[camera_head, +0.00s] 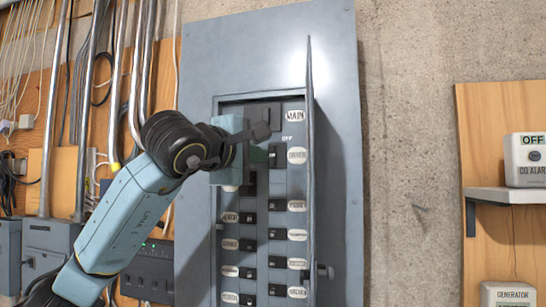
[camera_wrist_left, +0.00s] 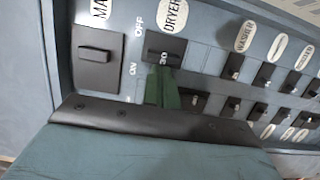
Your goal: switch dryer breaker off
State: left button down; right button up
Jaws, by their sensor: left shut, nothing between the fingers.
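The dryer breaker (camera_head: 277,155) is a black switch in the grey panel, left of its oval DRYER label (camera_head: 297,156). In the left wrist view the breaker (camera_wrist_left: 166,45) sits just below the DRYER label (camera_wrist_left: 174,15). I cannot tell its lever position surely. My left gripper (camera_head: 265,157) reaches in from the left, its narrow green fingers shut and empty. In the left wrist view the fingers (camera_wrist_left: 163,86) stand close to the breaker's lower part and overlap its edge; contact is unclear. My right gripper is out of view.
The MAIN breaker (camera_wrist_left: 98,57) is beside the dryer breaker, above it in the head view. Several smaller breakers (camera_head: 249,218) are below. The open panel door (camera_head: 310,170) stands edge-on at the right. A shelf (camera_head: 505,196) holds a CO alarm box (camera_head: 526,160).

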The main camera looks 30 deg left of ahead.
pick_arm(q)
jog(key=shift+w+d, duration=0.1)
jog(key=shift+d, duration=0.6)
dwell(0.5)
jog(key=shift+w+d, duration=0.1)
jog(key=shift+d, duration=0.05)
jog(key=shift+a, duration=0.3)
jog(key=shift+s+d+b, duration=0.25)
jog(key=shift+s+b, duration=0.1)
jog(key=shift+s, duration=0.75)
jog(key=s, duration=0.2)
jog(key=s+d+b, duration=0.1)
jog(key=s, duration=0.1)
jog(key=shift+s, duration=0.4)
